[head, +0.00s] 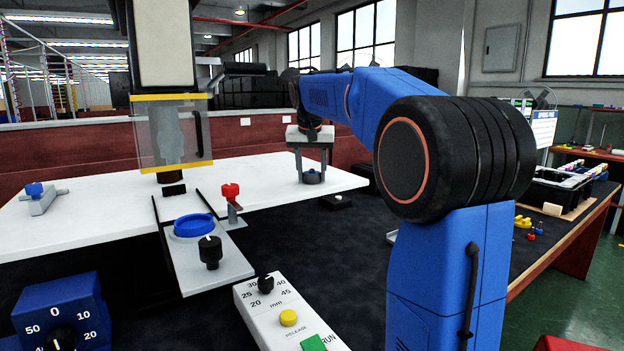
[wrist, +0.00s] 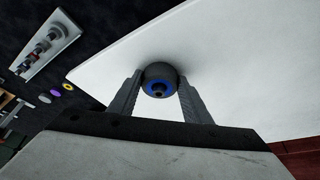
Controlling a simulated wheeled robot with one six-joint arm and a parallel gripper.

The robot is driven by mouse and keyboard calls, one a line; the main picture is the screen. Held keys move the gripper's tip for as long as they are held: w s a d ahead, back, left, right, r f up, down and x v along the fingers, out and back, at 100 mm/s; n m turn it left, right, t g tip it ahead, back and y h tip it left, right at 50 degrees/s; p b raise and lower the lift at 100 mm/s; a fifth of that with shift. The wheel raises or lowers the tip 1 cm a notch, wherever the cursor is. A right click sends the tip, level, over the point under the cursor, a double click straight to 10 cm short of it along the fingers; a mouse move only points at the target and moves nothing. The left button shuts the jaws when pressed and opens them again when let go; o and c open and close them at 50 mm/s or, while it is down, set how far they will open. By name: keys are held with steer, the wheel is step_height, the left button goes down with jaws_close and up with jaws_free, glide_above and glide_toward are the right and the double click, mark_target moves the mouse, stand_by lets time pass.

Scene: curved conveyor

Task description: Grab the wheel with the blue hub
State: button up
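The wheel with the blue hub (wrist: 158,80) is a small dark wheel with a blue ring and a dark centre, its hub facing my wrist camera. It is at the white table top; in the head view it shows small and dark (head: 312,177). My gripper (head: 311,178) points down over the white surface, with one finger on each side of the wheel. In the wrist view the fingertips (wrist: 159,78) are set apart and lie very close to the wheel's sides. I cannot tell whether they press on it.
The white curved conveyor surface (head: 110,205) is mostly bare. A clear guard (head: 172,130) with yellow edges hangs over it at left. A red knob (head: 230,192), a blue ring (head: 193,225) and a control box (head: 287,316) stand nearer. A workbench (head: 570,225) is at right.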

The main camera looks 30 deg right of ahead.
steer(key=shift+c, duration=0.9)
steer(key=shift+r, duration=0.1)
